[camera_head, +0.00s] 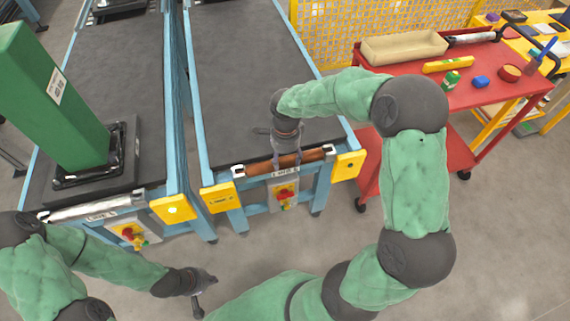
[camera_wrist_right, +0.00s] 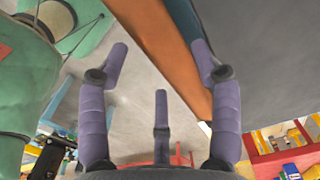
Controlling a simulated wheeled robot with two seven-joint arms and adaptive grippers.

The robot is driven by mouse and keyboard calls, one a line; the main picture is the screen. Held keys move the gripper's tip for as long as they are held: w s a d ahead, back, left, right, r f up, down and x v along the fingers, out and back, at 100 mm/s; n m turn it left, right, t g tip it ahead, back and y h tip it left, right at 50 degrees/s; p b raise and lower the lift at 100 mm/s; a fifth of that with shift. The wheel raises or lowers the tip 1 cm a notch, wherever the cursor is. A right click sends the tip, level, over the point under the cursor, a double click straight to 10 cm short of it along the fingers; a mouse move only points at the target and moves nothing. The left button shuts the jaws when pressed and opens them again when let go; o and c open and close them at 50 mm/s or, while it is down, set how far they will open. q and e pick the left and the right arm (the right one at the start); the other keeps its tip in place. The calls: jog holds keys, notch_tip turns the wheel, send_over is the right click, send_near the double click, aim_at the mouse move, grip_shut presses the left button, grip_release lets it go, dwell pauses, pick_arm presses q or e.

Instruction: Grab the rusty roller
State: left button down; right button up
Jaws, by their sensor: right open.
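The rusty roller (camera_head: 310,156) is a brown-orange bar across the front end of the right conveyor in the head view. My right gripper (camera_head: 287,162) is over its middle, with fingers pointing down on it. In the right wrist view the roller (camera_wrist_right: 160,35) runs diagonally behind the fingers of the right gripper (camera_wrist_right: 160,60), which are spread wide and not closed on it. Whether a finger touches it I cannot tell. My left gripper (camera_head: 203,294) is low at the left front, its fingers apart and empty, away from the roller.
The right conveyor belt (camera_head: 235,60) is bare. The left conveyor carries a green column (camera_head: 50,100) on a black base and has a silver front roller (camera_head: 95,207). A red cart (camera_head: 475,95) at right holds a beige tray (camera_head: 403,47) and small items. Yellow brackets (camera_head: 348,165) flank the rusty roller.

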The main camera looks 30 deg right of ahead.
aim_at(286, 161)
notch_tip(286, 161, down, 4)
jog(key=shift+r+b, duration=0.25)
jog(key=shift+b, duration=0.35)
jog(key=shift+r, duration=0.15)
grip_shut()
